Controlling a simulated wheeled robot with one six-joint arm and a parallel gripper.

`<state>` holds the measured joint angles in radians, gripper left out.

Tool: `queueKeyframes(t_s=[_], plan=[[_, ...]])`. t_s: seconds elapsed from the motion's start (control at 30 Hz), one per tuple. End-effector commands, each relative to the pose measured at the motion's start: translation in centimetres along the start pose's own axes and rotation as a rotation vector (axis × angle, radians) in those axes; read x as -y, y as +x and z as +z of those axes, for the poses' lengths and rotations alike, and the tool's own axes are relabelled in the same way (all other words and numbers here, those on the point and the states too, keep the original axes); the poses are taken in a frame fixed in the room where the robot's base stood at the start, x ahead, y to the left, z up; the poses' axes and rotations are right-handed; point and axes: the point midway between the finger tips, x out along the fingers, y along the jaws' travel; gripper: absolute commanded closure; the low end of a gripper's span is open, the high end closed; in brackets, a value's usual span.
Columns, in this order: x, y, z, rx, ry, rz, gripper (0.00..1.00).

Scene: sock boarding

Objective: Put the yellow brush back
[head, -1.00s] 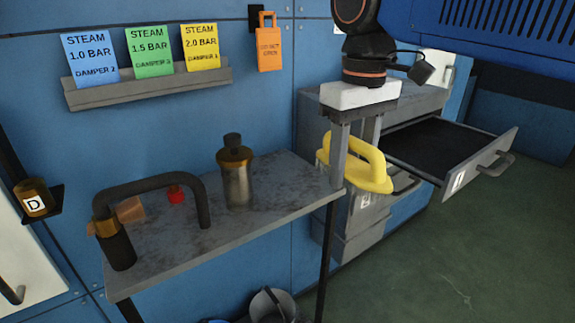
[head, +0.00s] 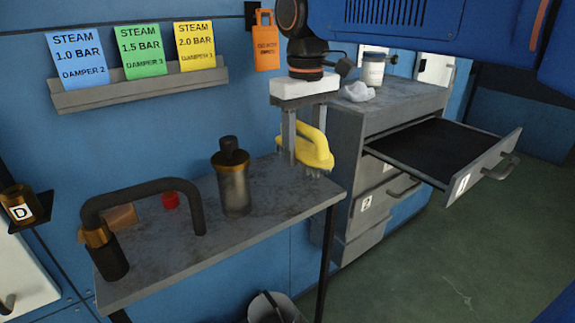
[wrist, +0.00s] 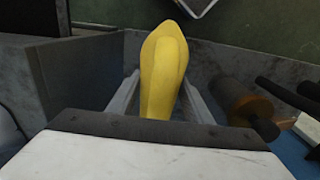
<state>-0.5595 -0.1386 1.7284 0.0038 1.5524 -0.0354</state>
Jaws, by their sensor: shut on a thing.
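The yellow brush (head: 318,148) has a looped handle and shows at the right end of the grey wall shelf (head: 270,218). My gripper (head: 302,158) points down and is shut on the brush's handle. In the head view the brush is over the shelf's back right part, with its lower edge at or just above the surface; I cannot tell whether it touches. In the wrist view the brush (wrist: 165,75) sits between the two fingers, its underside hidden.
To the right, a grey cabinet has an open, empty drawer (head: 440,150). A white jar (head: 373,70) stands on the cabinet.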

Motion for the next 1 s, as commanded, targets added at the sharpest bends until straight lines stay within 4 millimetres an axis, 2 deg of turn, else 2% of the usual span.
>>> queueKeyframes(t_s=[0.1, 0.4, 0.67, 0.87, 1.0], plan=[[0.0, 0.0, -2.0, 0.0, 0.0, 0.0, 0.75], [0.0, 0.0, -5.4, 0.0, 0.0, 0.0, 0.75], [0.0, 2.6, -5.2, 0.0, 0.0, 0.0, 0.75], [0.0, 3.5, -5.2, 0.0, 0.0, 0.0, 0.75], [0.0, 5.0, -5.2, 0.002, 0.0, 0.0, 0.75]])
